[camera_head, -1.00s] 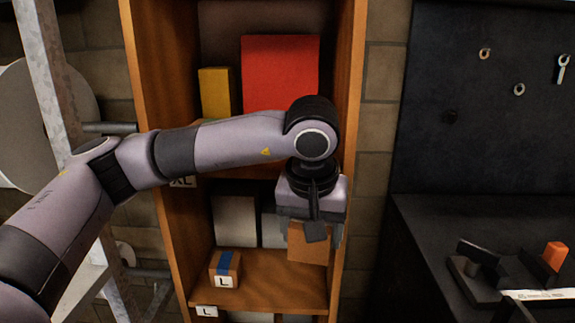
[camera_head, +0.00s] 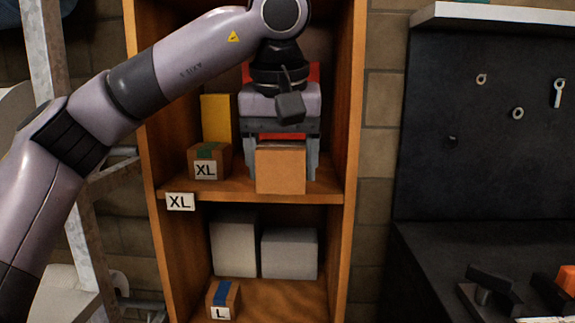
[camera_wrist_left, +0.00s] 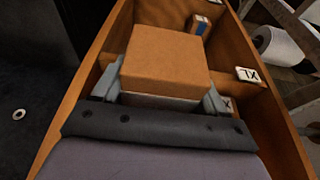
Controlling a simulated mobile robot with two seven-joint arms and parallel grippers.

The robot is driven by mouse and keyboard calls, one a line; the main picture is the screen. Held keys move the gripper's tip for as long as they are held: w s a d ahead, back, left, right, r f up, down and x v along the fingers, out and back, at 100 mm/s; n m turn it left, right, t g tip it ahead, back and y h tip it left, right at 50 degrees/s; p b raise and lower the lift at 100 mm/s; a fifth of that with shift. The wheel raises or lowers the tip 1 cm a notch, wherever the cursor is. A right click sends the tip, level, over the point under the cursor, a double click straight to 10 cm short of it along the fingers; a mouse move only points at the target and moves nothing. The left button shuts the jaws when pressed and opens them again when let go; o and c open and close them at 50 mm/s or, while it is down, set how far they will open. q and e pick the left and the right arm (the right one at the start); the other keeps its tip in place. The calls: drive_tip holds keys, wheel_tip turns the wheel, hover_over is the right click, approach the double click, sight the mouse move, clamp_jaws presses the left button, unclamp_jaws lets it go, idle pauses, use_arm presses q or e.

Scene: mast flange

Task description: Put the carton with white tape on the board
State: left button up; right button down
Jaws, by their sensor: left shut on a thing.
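My left gripper (camera_head: 281,160) is shut on a plain brown carton (camera_head: 281,170), one finger at each side, in front of the upper shelf board (camera_head: 235,187). No tape shows on the faces of this carton that I see. I cannot tell whether it touches the board. In the left wrist view the same carton (camera_wrist_left: 165,62) sits between the fingers (camera_wrist_left: 160,98). A carton with green tape and an XL label (camera_head: 208,163) stands on the upper board to the left. A carton with blue tape and an L label (camera_head: 223,299) stands on the board below. My right gripper is out of view.
A yellow box (camera_head: 217,118) stands at the back of the upper compartment, with a red box partly hidden behind my gripper. Grey boxes (camera_head: 289,254) stand in the lower compartment. The wooden side walls (camera_head: 351,130) bound the shelf. A dark bench (camera_head: 430,260) is at right.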

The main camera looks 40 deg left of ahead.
use_arm(q)
drive_tip(key=w+a, duration=0.1)
drive_tip(key=w, duration=0.2)
drive_tip(key=w+a+p, duration=0.1)
drive_tip(key=w+a, duration=0.1)
drive_tip(key=w, duration=0.1)
drive_tip(key=w+a+p, duration=0.1)
drive_tip(key=w+a, duration=0.1)
drive_tip(key=shift+w+a+r, duration=0.1)
drive_tip(key=shift+w+a, duration=0.1)
drive_tip(key=shift+w, duration=0.2)
drive_tip(key=shift+w+a, duration=0.35)
drive_tip(key=shift+w, duration=0.15)
wheel_tip(320, 180, down, 3)
drive_tip(key=shift+r, duration=0.1)
drive_tip(key=shift+f, duration=0.4)
drive_tip(key=shift+f, duration=0.15)
drive_tip(key=o, duration=1.3)
drive_tip(key=shift+o, duration=0.2)
